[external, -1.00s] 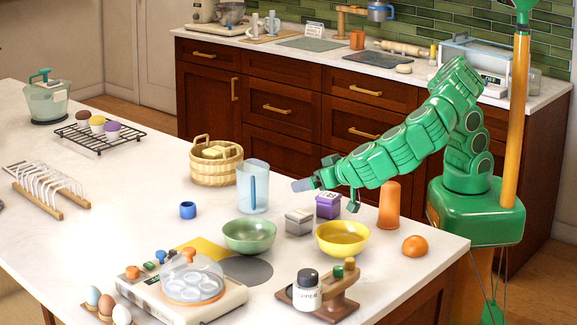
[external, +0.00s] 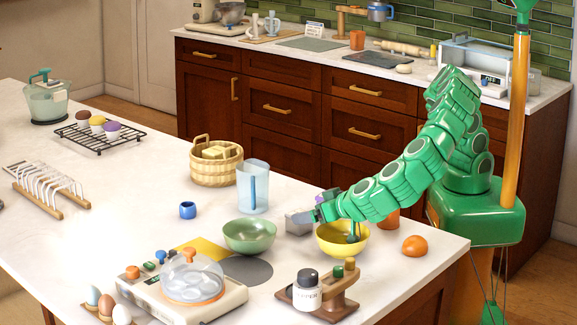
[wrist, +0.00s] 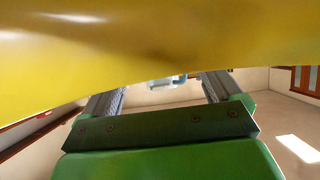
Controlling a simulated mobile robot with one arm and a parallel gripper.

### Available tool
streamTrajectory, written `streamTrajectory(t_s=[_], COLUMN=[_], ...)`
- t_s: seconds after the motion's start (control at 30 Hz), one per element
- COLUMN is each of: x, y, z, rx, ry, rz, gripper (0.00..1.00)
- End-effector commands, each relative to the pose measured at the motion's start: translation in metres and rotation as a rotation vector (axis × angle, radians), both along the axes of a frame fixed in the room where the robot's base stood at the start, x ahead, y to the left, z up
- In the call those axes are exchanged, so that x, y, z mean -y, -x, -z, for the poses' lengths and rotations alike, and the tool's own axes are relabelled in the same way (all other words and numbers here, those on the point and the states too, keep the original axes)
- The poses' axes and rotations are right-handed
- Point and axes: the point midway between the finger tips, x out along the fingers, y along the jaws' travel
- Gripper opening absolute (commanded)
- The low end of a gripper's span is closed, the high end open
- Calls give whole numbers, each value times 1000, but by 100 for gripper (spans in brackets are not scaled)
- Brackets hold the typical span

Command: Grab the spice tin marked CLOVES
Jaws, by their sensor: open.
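Two small spice tins stand beyond the yellow bowl (external: 341,241). The grey tin (external: 297,229) is partly covered by my gripper (external: 301,217) in the external view. Only a sliver of the purple tin (external: 321,198) shows above my wrist. I cannot read CLOVES on either. My gripper is low, beside the tins and over the yellow bowl's far rim. In the wrist view its two grey fingers (wrist: 162,90) stand apart with no tin visible between them. A yellow surface, likely the bowl, fills the top of that view and hides the fingertips.
A green bowl (external: 250,236) stands left of the yellow bowl. A clear jug (external: 252,188) stands behind it. A pepper jar (external: 307,291) on a wooden stand is in front. An orange (external: 414,246) and an orange tumbler (external: 388,218) are to the right.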

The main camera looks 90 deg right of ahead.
Motion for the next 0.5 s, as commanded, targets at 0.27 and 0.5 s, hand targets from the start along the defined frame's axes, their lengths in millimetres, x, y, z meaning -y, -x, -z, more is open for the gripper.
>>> streamTrajectory(t_s=[0.27, 0.5], x=[24, 25], y=[-22, -25], z=[15, 17], rx=[-1, 0], ry=[2, 0], rz=[4, 0], gripper=[92, 92])
